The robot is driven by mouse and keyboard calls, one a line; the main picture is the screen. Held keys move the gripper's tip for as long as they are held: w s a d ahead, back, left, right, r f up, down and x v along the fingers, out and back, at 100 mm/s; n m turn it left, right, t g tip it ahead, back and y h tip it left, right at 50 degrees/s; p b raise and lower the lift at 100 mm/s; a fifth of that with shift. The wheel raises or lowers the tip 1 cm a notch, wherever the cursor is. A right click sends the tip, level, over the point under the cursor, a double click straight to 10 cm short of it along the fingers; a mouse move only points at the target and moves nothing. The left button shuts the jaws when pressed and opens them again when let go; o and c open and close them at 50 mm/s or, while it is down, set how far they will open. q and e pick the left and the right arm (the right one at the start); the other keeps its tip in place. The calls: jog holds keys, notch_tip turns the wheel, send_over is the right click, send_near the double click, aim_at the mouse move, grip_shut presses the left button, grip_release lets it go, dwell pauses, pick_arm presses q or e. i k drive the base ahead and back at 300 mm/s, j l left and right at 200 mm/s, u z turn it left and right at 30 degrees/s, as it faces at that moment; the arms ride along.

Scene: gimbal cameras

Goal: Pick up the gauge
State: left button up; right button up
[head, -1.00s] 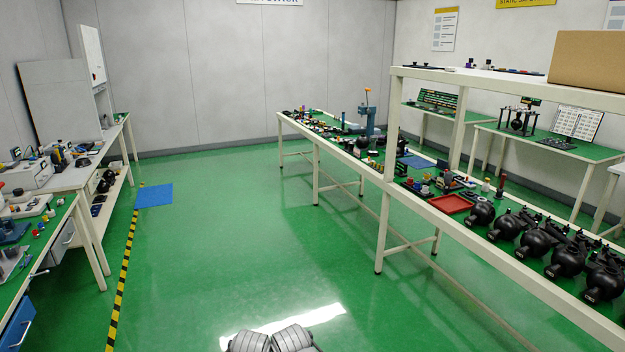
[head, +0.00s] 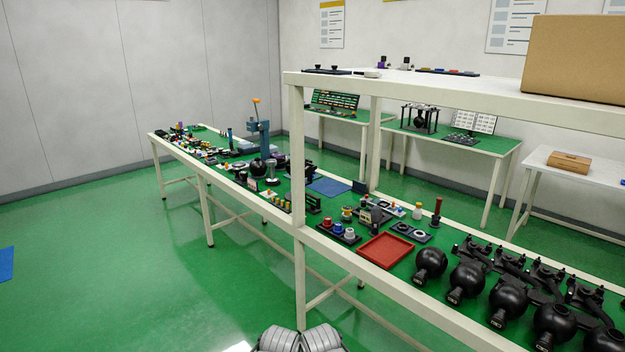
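I cannot pick out the gauge for sure. A small black device with a pale face (head: 366,217) stands on the long green-topped bench (head: 338,254), just behind the red tray; it is too small to tell whether it is a gauge. Neither gripper shows. Two grey ribbed parts of my own body (head: 298,339) show at the bottom edge.
The red tray (head: 386,250) is empty. Several black round gimbal bodies (head: 468,280) line the bench's right part. A shelf (head: 430,92) on posts, bearing a cardboard box (head: 580,68), stands above the bench.

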aim_at(346, 215)
jog(key=i+u, duration=0.2)
jog(key=i, duration=0.45)
jog(key=i+l+u, duration=0.2)
jog(key=i, duration=0.4)
jog(key=i+j+z, duration=0.1)
jog(key=i, duration=0.25)
jog(key=i+j+z, duration=0.1)
jog(key=i, duration=0.25)
jog(key=i+z, duration=0.2)
jog(key=z, duration=0.25)
jog(key=i+j+z, duration=0.1)
jog(key=z, duration=0.35)
jog(key=i+z, duration=0.2)
jog(key=z, duration=0.15)
jog(key=i+j+z, duration=0.15)
jog(key=z, duration=0.2)
jog(key=i+j+z, duration=0.2)
jog(key=z, duration=0.15)
jog(key=i, duration=0.05)
